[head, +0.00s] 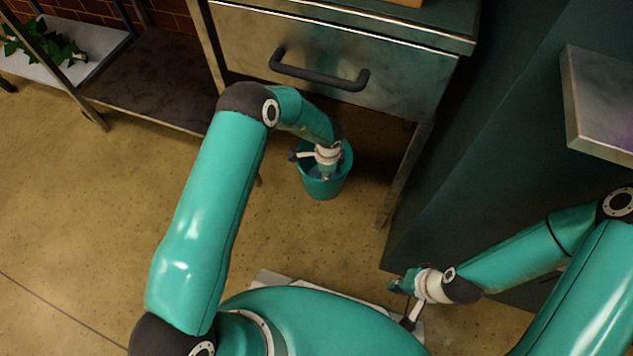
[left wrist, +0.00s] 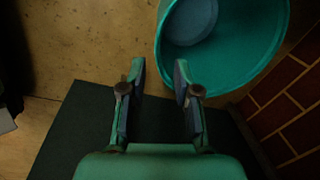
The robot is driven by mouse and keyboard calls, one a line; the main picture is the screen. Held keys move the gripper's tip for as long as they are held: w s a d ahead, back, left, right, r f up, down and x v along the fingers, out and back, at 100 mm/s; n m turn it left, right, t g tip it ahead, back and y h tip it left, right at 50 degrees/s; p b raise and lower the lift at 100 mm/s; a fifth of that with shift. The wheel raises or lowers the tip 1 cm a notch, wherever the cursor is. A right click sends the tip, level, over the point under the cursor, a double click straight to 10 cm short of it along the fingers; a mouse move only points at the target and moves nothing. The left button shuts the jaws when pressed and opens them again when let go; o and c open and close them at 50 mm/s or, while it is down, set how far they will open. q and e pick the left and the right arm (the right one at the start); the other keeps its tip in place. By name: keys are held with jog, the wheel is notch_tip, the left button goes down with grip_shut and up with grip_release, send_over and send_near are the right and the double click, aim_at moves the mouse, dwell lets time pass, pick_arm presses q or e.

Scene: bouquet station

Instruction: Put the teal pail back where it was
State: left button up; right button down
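The teal pail (head: 323,188) stands on the floor below the front of the drawer unit. My left gripper (head: 327,170) is over the pail in the head view, and its wrist hides part of the rim. In the left wrist view the pail (left wrist: 240,65) is at the top right, with a bluish round area inside it. There my left gripper (left wrist: 160,80) is open with nothing between its fingers. Its right fingertip overlaps the rim in the picture; I cannot tell if they touch. My right gripper (head: 402,284) is low at the right, away from the pail; its opening is unclear.
A metal drawer (head: 340,60) with a dark handle (head: 318,76) is above and behind the pail. A table leg (head: 402,180) stands right of it. A low shelf (head: 150,80) is at the left, and a dark green cabinet (head: 480,150) at the right. The left floor is clear.

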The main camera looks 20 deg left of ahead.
pick_arm(q)
jog(key=s+a+m+t, duration=0.15)
jog(key=s+m, duration=0.35)
jog(key=m, duration=0.9)
jog(key=s+a+m, duration=0.2)
jog(key=s+m, duration=0.3)
jog(key=m, duration=0.9)
jog(key=s+d+r+m+g+h, duration=0.1)
jog(key=s+d+m+h, duration=0.1)
jog(key=s+m, duration=0.6)
jog(key=s+d+r+m+g+h, duration=0.1)
jog(key=s+m, duration=0.7)
jog(key=m, duration=1.1)
jog(key=d+r+h, duration=0.1)
jog(key=d, duration=0.1)
jog(key=shift+s+d+m+h, duration=0.3)
jog(key=shift+s+d+m, duration=0.05)
jog(key=shift+d+m, duration=0.05)
